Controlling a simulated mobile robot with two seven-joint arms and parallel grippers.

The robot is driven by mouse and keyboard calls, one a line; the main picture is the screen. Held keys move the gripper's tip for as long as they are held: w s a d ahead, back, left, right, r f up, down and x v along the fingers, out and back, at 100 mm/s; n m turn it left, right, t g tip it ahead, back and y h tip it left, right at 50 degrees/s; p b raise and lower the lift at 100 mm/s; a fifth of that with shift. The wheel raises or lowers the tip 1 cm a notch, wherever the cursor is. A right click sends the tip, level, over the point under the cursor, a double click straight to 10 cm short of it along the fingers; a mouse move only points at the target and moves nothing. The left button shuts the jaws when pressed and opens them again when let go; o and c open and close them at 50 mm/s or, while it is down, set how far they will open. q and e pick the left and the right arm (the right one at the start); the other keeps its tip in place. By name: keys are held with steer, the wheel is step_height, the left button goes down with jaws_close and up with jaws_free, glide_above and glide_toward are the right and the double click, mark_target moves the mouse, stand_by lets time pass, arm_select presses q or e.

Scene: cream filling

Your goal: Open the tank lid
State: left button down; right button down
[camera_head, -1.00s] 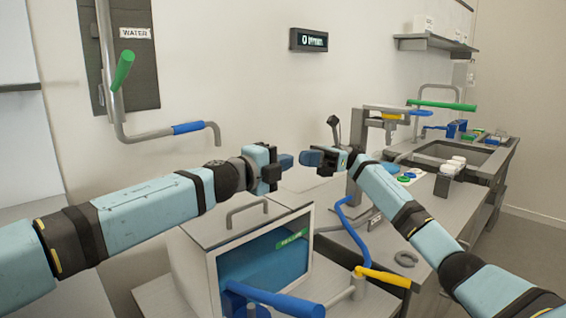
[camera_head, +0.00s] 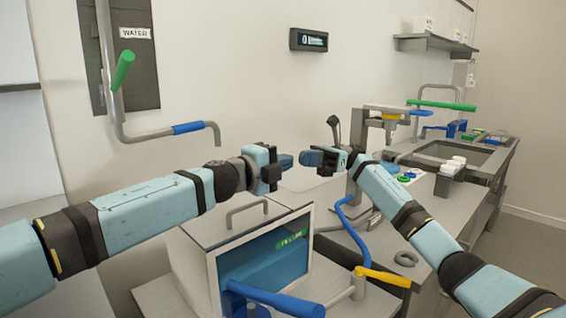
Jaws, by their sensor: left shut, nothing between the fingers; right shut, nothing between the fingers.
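The tank (camera_head: 193,262) is a grey box with a glass front and blue contents, standing on the table in the lower middle. Its flat grey lid (camera_head: 215,229) lies closed on top, with a grey bar handle (camera_head: 247,207) standing up from it. My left gripper (camera_head: 287,161) is shut and empty, in the air above and beyond the handle, apart from it. My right gripper (camera_head: 305,159) is shut and empty, facing the left one with a small gap between their tips. Neither gripper touches the lid.
A water pipe (camera_head: 118,110) with green and blue grips hangs on the wall at left. A bench (camera_head: 425,208) with a press (camera_head: 385,108) and sink stands at right.

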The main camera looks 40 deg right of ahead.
steer(key=c, duration=1.8)
jaws_free()
steer(key=o, duration=0.6)
steer(key=shift+o, duration=0.2)
